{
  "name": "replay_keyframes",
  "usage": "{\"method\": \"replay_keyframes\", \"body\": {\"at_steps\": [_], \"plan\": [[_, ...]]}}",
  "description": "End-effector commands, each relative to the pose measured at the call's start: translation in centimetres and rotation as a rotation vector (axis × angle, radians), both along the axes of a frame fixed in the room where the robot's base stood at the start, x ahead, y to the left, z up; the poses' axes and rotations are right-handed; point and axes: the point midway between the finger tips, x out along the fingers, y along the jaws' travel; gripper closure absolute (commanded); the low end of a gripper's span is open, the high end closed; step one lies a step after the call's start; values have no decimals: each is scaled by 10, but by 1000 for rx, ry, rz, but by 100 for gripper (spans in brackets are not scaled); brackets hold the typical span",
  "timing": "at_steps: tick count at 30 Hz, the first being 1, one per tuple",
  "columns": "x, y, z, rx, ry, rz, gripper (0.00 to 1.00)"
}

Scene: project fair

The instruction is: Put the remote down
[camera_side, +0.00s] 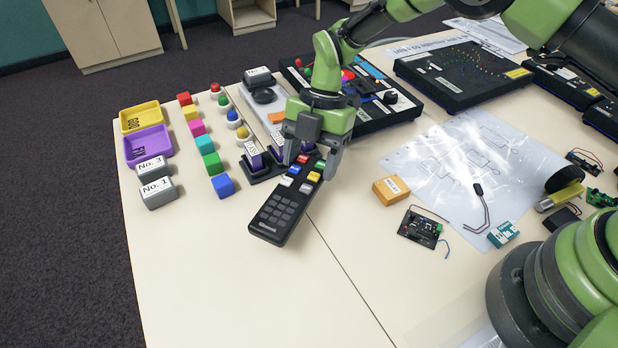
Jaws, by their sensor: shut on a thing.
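The remote (281,209) is a long black handset with a dark keypad, several coloured buttons and a red button near its far end. It slants from lower left to upper right over the cream table (220,290). My gripper (311,168) points down and is shut on the remote near its far, coloured-button end, with a finger on each side. Whether the remote touches the table or is a little above it, I cannot tell. My gripper hides part of the far end.
Left of the remote are coloured blocks (222,185), grey numbered blocks (158,192), a purple tray (147,147) and a yellow tray (140,117). A dark stand (262,165) is close behind the remote. Right are an orange box (390,189) and a circuit board (421,227). The front table is clear.

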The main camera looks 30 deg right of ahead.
Motion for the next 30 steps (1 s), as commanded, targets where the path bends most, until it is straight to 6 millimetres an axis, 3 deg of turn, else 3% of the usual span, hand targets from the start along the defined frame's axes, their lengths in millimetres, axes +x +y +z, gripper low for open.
{"method": "replay_keyframes", "body": {"at_steps": [8, 20, 21, 23, 24, 30], "plan": [[0, 0, -39, -1, 1, -1, 66], [0, 0, -44, 0, 0, -1, 66], [0, 0, -44, 0, -1, 0, 32], [0, 0, -44, 0, -1, 0, 18], [0, 0, -44, 0, -1, 0, 13], [0, 0, -44, 0, -1, 0, 13]]}}
